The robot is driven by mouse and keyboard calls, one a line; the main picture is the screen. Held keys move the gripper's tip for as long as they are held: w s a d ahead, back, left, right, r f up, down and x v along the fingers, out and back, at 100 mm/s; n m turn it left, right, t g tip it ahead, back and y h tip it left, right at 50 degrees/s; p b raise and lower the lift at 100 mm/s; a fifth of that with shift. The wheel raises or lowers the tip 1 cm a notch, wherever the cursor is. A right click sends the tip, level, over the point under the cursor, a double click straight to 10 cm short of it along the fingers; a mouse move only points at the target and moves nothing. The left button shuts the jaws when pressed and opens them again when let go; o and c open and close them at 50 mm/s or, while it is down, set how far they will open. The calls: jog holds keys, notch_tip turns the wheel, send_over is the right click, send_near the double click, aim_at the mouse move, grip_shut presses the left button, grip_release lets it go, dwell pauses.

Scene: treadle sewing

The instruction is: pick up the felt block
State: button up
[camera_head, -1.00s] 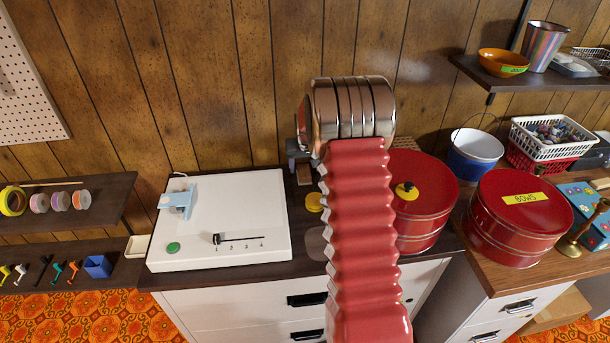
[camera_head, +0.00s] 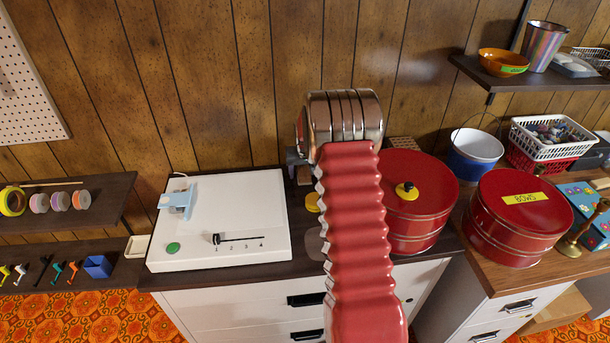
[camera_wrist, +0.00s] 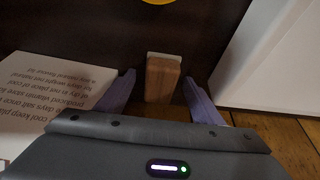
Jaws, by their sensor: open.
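The felt block, a small wooden block (camera_wrist: 162,82) with a pale strip along its far end, stands on a dark surface in the wrist view. My gripper (camera_wrist: 160,77) is open, with one purple finger to the left of the block and one to the right. Dark gaps show between the block and both fingers, so they look apart from it.
A white machine (camera_head: 220,220) stands left of my arm, and a red tin (camera_head: 418,205) stands close on the right. A yellow disc (camera_head: 312,202) lies between machine and arm. The wrist view shows a printed sheet (camera_wrist: 50,95) at left and a white panel (camera_wrist: 270,55) at right.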

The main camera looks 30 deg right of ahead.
aim_at(304, 172)
jog(key=shift+c, duration=0.5)
jog(key=c, duration=1.1)
jog(key=shift+o, duration=0.2)
notch_tip(304, 172, up, 10)
jog(key=o, duration=0.5)
jog(key=c, duration=0.4)
